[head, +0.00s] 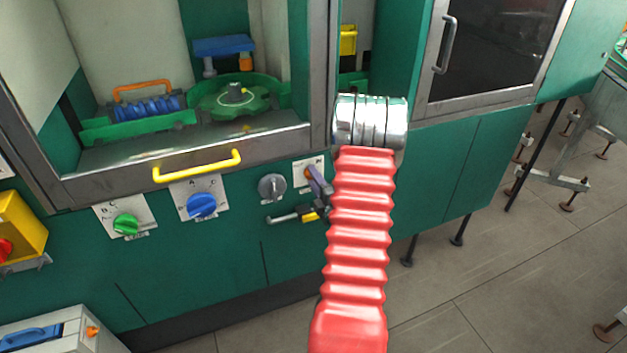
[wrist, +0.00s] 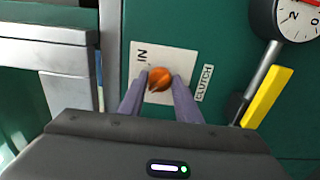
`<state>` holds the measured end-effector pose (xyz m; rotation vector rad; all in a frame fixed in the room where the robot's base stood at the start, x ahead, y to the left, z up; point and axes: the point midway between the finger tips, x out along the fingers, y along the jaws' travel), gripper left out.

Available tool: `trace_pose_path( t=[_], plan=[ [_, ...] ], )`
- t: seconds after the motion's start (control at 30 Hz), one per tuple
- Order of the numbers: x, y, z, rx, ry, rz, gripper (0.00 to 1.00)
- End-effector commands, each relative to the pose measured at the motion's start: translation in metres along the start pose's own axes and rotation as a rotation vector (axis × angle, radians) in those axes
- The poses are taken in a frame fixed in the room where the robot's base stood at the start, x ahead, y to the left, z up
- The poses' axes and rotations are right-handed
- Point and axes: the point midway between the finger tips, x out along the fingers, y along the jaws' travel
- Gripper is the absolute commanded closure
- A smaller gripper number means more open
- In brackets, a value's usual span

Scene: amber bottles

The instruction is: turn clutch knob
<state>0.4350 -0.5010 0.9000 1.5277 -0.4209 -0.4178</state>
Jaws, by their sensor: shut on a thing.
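The clutch knob (wrist: 159,77) is orange and round, on a white plate (wrist: 143,62) marked "IN", with a "CLUTCH" label (wrist: 204,83) beside it. My gripper (wrist: 160,84) has its two purple fingers on either side of the knob and is shut on it. In the head view, my gripper (head: 319,182) is at the white plate (head: 301,166) on the green panel.
A round dial (wrist: 291,15) and a yellow-handled lever (wrist: 266,98) are close to the right of my gripper.

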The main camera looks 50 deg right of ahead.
Motion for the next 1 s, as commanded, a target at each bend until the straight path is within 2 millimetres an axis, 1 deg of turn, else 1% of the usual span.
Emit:
trace_pose_path(
  t=[0.03, 0.43, 0.47, 0.5, 0.7, 1.0],
  plan=[
    [-0.0006, -0.0039, -0.0027, -0.005, 0.005, -0.010, 0.92],
    [-0.0010, -0.0047, -0.0024, -0.013, 0.004, -0.012, 0.92],
    [-0.0010, -0.0047, -0.0024, -0.013, 0.004, -0.012, 0.69],
    [-0.0011, -0.0047, -0.0024, -0.013, 0.004, -0.011, 0.66],
    [-0.0008, -0.0030, -0.0013, -0.013, 0.002, -0.007, 0.52],
    [-0.0016, -0.0016, -0.0001, -0.013, 0.000, -0.004, 0.51]
  ],
)
